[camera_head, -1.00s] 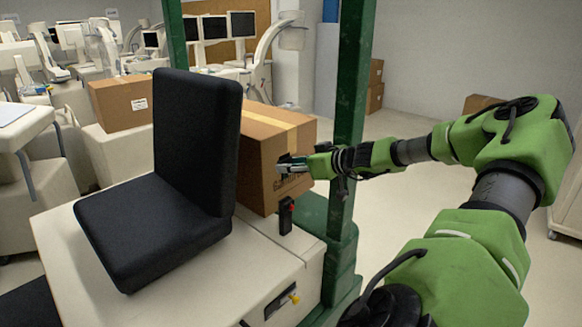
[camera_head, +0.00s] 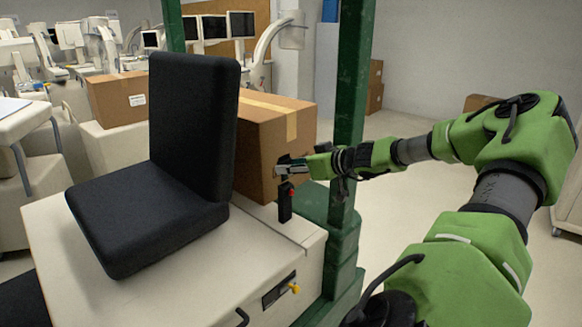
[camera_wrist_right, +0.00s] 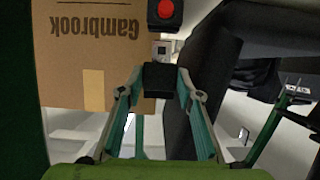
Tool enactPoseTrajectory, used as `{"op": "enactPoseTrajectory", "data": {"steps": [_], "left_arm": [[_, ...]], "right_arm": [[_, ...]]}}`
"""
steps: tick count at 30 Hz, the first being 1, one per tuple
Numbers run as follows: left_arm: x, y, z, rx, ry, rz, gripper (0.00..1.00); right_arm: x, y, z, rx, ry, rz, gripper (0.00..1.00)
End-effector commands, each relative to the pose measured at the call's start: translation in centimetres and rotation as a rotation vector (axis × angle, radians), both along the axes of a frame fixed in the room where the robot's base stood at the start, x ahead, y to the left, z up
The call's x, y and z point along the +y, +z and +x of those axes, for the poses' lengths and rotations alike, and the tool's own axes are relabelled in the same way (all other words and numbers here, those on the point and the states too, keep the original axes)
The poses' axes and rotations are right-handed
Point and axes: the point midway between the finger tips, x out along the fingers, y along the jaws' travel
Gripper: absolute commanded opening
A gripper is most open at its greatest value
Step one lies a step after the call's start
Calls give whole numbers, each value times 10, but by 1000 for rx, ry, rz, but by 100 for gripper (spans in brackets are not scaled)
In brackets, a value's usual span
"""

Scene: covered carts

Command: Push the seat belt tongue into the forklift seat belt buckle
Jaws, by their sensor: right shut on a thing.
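The seat belt buckle (camera_head: 285,206) is a black upright block with a red button, standing on the pale forklift body beside the black seat. It also shows at the top of the right wrist view (camera_wrist_right: 165,14). My right gripper (camera_head: 284,169) is just above the buckle. In the wrist view its fingers are shut on the tongue's black grip (camera_wrist_right: 160,77). The tongue's metal plate (camera_wrist_right: 162,49) points toward the buckle, and its end lies close to it; I cannot tell whether they touch. My left gripper is out of view.
The black seat (camera_head: 150,220) stands left of the buckle. A large cardboard box (camera_head: 262,150) is close behind my right gripper. A green post (camera_head: 350,100) rises to the right, behind the forearm. Open floor lies farther right.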

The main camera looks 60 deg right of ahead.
Motion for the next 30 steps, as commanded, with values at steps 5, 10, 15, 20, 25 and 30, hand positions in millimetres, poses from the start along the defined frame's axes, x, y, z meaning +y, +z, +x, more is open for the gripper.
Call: {"op": "enactPoseTrajectory", "data": {"steps": [5,10,15,20,25,30], "left_arm": [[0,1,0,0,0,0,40],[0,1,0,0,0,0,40],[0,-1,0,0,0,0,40],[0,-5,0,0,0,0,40],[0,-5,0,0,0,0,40],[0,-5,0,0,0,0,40]], "right_arm": [[0,1,0,-1,0,0,10],[0,1,0,-1,0,0,10],[0,0,0,-1,0,-1,10],[0,0,0,-1,0,-1,10],[0,1,0,-1,0,0,10],[0,1,0,-1,0,0,10]]}}
